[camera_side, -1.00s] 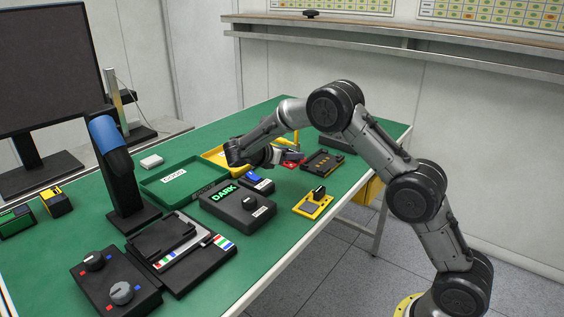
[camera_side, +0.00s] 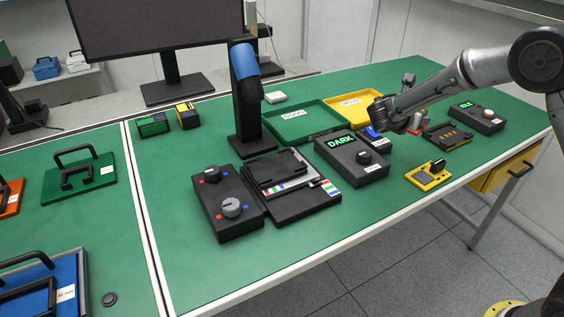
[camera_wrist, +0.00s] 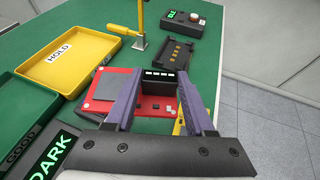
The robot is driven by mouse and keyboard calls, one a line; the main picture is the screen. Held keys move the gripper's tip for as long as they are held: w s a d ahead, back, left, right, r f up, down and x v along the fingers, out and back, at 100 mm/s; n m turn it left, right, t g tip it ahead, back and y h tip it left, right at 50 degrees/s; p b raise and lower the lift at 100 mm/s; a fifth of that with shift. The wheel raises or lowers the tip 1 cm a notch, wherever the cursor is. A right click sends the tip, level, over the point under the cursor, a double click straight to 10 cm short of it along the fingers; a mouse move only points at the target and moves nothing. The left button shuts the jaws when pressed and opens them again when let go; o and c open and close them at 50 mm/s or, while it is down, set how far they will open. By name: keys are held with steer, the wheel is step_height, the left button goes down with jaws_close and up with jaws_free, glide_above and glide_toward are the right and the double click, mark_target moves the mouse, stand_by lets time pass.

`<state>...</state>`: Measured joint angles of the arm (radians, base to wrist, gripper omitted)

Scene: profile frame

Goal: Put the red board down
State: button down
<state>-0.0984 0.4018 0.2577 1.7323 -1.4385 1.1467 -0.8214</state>
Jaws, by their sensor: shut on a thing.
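The red board (camera_wrist: 150,106) carries a grey screen-like square at its left and a black block (camera_wrist: 160,80) with pale marks. My gripper (camera_wrist: 158,76) is shut on the red board at this block, one finger on each side. In the side view my gripper (camera_side: 402,122) is over the far right part of the green table, and only a little red of the board (camera_side: 416,117) shows beside it. The gripper hides most of the board there. I cannot tell whether the board touches the table.
A black fixture with gold contacts (camera_side: 447,131) lies just right of my gripper. The yellow HOLD tray (camera_side: 350,106) and green GOOD tray (camera_side: 300,125) are left. The box reading DARK (camera_side: 350,158), a yellow board (camera_side: 428,176) and a yellow-handled clamp (camera_wrist: 140,25) are near.

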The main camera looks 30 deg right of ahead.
steer(key=w+a+r+n+t+y, duration=0.1)
steer(key=a+n+t+y, duration=0.25)
steer(key=a, duration=0.35)
steer(key=w+a+r+n+t+y, duration=0.25)
steer(key=a+n+t, duration=0.2)
steer(key=a, duration=0.25)
steer(key=s+a+r+n+t+y, duration=0.1)
steer(key=s+a+n+y, duration=0.25)
steer(key=a, duration=0.35)
steer(key=s+a+r+n+y, duration=0.2)
steer(key=s+a+n+y, duration=0.15)
steer(key=a, duration=0.25)
steer(key=shift+m, duration=0.3)
steer(key=w+a+f, duration=0.1)
steer(key=w+f, duration=0.2)
steer(key=w, duration=0.1)
steer(key=w+a+f, duration=0.1)
steer(key=w+f, duration=0.2)
steer(key=w, duration=0.1)
steer(key=w+a+f, duration=0.2)
steer(key=w+f, duration=0.1)
steer(key=w, duration=0.1)
steer(key=shift+w, duration=0.15)
steer(key=shift+w+a+f, duration=0.2)
steer(key=shift+w+f, duration=0.3)
steer(key=shift+f, duration=1.45)
